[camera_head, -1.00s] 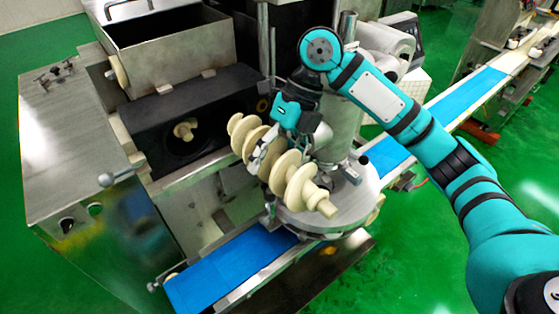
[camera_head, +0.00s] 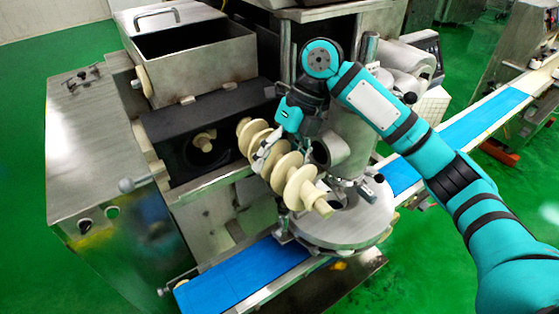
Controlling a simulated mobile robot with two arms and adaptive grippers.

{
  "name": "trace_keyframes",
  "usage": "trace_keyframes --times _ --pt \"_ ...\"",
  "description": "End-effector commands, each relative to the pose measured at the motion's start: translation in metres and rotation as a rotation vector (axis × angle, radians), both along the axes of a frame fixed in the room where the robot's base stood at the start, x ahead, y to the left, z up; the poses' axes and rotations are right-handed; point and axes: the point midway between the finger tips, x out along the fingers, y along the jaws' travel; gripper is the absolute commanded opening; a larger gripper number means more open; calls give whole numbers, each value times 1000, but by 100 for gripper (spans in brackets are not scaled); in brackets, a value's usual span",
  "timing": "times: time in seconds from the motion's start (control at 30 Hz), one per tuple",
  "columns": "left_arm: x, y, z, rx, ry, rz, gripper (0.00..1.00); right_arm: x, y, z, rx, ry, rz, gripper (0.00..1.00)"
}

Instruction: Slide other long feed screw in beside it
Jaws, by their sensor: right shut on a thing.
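A cream long feed screw (camera_head: 295,179) with wide spiral flights is held in the air, tilted, its far end up and left and its thin shaft end toward the lower right. My right gripper (camera_head: 266,150) is shut around it near the middle; the fingers are partly hidden by the flights. The other feed screw (camera_head: 205,137) shows only as a small cream end in the dark round opening of the black housing (camera_head: 160,130). The held screw is to the right of this opening and apart from it. My left gripper is not in view.
A steel hopper (camera_head: 190,55) stands above the housing. A round steel table (camera_head: 350,222) and a vertical cylinder (camera_head: 352,130) are right of the held screw. A blue conveyor belt (camera_head: 240,272) runs below. A lever with a knob (camera_head: 127,185) juts out left of the opening.

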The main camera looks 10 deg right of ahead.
Motion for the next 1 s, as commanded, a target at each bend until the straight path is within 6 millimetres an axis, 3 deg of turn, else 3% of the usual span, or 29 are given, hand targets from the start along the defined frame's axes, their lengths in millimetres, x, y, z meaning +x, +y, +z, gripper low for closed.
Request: trace_keyframes --times 0.27,1.0 --pt "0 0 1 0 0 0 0 4 2 2 3 -2 1 26" --pt "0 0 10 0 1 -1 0 51 19 2 4 -1 0 26"
